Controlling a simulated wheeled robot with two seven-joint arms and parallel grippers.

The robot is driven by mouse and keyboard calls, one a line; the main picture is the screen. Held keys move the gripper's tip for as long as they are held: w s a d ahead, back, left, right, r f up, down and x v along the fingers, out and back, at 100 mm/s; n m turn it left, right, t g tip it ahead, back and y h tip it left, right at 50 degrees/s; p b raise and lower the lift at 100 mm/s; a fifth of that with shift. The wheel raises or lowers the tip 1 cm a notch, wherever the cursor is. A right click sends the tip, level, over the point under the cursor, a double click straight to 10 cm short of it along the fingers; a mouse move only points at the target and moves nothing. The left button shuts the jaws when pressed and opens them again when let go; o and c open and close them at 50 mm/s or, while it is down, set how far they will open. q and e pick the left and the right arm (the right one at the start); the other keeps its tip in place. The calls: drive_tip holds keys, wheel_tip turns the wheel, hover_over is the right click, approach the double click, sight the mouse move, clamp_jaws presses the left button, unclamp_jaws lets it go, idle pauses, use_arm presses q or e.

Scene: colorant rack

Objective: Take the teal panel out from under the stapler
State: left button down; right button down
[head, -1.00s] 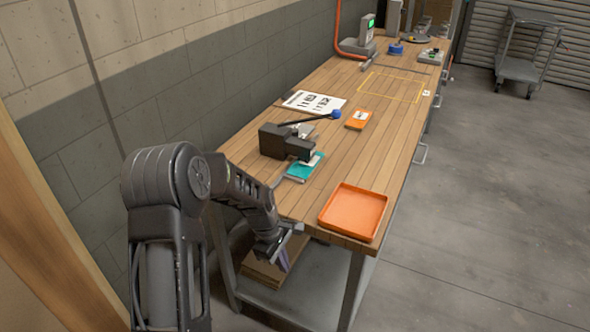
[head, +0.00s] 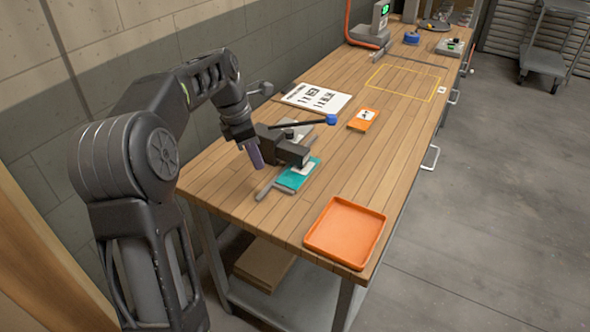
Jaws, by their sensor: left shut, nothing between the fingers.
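The teal panel (head: 296,178) lies on the wooden bench, its far part under the head of the black stapler (head: 284,147). A pale patch shows on its top. The stapler has a long lever with a blue knob (head: 331,119) pointing right. My left gripper (head: 257,163) is shut and empty, pointing down beside the stapler's left side, just left of the panel. Whether it touches the stapler cannot be told. My right gripper is not in view.
An orange tray (head: 310,236) sits at the bench's near edge. A grey bar (head: 268,188) lies left of the panel. An orange card (head: 363,119) and a printed sheet (head: 316,97) lie farther back. A yellow outlined area (head: 404,82) is clear.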

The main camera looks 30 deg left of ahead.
sight(299, 187)
use_arm(q)
drive_tip(key=x, duration=0.9)
drive_tip(key=shift+w+d+f+p, duration=0.1)
drive_tip(key=shift+f+p, duration=0.2)
drive_tip(key=shift+p, duration=0.05)
drive_tip(key=w+d+p, duration=0.1)
drive_tip(key=w+d, duration=0.1)
drive_tip(key=shift+w+d, duration=0.1)
drive_tip(key=shift+w, duration=0.2)
drive_tip(key=shift+w+d+f, duration=0.1)
drive_tip(key=shift+w+d, duration=0.15)
drive_tip(key=shift+w+d+p, duration=0.65)
drive_tip(key=shift+w+d, duration=0.2)
drive_tip(key=shift+w, duration=0.1)
drive_tip(key=shift+w+d, duration=0.25)
drive_tip(key=shift+w, duration=0.1)
